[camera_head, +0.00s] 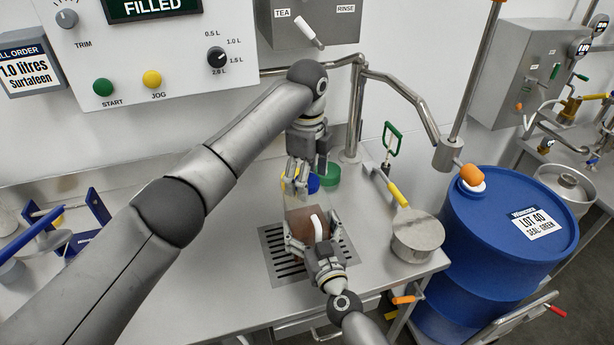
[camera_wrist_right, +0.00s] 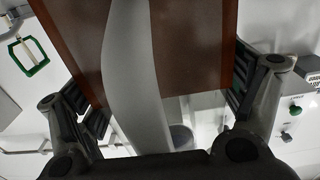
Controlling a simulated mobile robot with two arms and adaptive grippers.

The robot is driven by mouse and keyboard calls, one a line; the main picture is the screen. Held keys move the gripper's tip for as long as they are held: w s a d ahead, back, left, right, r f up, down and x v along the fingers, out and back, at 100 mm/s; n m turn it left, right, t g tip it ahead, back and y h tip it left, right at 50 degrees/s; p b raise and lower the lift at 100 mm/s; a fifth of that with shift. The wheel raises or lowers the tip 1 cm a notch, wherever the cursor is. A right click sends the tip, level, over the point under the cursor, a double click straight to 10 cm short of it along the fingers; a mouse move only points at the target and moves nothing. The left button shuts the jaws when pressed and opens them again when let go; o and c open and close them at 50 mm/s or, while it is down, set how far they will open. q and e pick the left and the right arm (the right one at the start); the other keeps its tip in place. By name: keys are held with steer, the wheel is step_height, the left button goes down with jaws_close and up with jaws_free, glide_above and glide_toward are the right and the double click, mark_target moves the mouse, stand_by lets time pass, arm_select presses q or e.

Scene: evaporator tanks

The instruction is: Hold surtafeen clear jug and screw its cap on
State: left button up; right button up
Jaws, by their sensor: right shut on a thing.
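The clear jug (camera_head: 299,216), full of brown liquid and with a pale handle (camera_head: 317,228), stands over the slotted drain grate. My right gripper (camera_head: 314,246) is shut on the jug from the front, its fingers on either side. In the right wrist view the jug's brown body (camera_wrist_right: 195,45) and pale handle (camera_wrist_right: 135,75) fill the middle between the fingers. My left gripper (camera_head: 299,186) points down just above the jug's top. Blue and yellow bits show at its fingertips; I cannot tell whether it holds the cap. The jug's mouth is hidden behind this gripper.
A green cup (camera_head: 328,176) stands just behind the left gripper. A large blue drum (camera_head: 500,250) stands beyond the table's right edge. A blue-framed rack (camera_head: 95,207) is at left.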

arm_select(q)
step_height(320, 180, up, 12)
stand_by(0.5)
arm_select(e)
steer(key=o, duration=1.7)
steer(key=v, duration=1.2)
arm_select(q)
steer(key=shift+f, duration=0.1)
